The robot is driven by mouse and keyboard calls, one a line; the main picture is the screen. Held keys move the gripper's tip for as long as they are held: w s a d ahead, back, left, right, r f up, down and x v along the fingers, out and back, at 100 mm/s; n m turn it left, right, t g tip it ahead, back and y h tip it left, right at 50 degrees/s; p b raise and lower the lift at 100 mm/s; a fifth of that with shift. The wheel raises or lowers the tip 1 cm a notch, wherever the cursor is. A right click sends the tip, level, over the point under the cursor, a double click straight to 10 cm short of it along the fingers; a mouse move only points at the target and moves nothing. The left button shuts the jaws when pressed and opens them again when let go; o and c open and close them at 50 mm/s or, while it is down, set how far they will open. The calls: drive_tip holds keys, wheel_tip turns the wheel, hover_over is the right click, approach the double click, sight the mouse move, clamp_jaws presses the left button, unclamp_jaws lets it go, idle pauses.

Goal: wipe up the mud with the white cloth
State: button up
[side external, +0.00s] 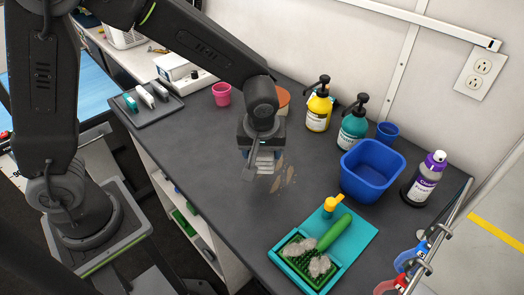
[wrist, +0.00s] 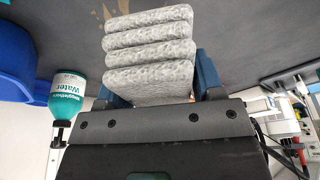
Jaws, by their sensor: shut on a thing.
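The white cloth (side external: 265,161) is folded into several thick layers and hangs below my gripper (side external: 263,153) over the middle of the dark counter. In the wrist view the cloth (wrist: 150,50) looks speckled grey-white and sits between the two blue fingers of my gripper (wrist: 155,82), which is shut on it. The mud (side external: 286,178) is a few light brown smears on the counter, just right of the cloth. Brown marks of mud (wrist: 165,3) also show at the top edge of the wrist view. I cannot tell whether the cloth touches the counter; any mud under it is hidden.
A blue tub (side external: 372,170), yellow bottle (side external: 318,110), teal bottle (side external: 353,128) and purple-capped bottle (side external: 425,180) stand at right. A teal tray (side external: 355,240) with a green brush (side external: 333,235) lies in front. A pink cup (side external: 221,94) stands behind. The counter left of the cloth is clear.

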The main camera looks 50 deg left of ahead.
sight(292, 161)
drive_tip(key=shift+f, duration=0.1)
idle(0.3)
drive_tip(key=shift+d+f, duration=0.25)
drive_tip(key=shift+f, duration=0.75)
drive_tip(key=shift+d+f, duration=0.25)
drive_tip(key=shift+f, duration=0.7)
drive_tip(key=shift+d+f, duration=0.25)
drive_tip(key=shift+f, duration=0.75)
drive_tip(key=shift+f, duration=1)
drive_tip(key=shift+w+r, duration=0.15)
drive_tip(key=shift+w, duration=1.45)
drive_tip(key=shift+w+f, duration=0.2)
drive_tip(key=shift+w, duration=1.45)
drive_tip(key=shift+w+r, duration=0.1)
drive_tip(key=shift+w, duration=1.55)
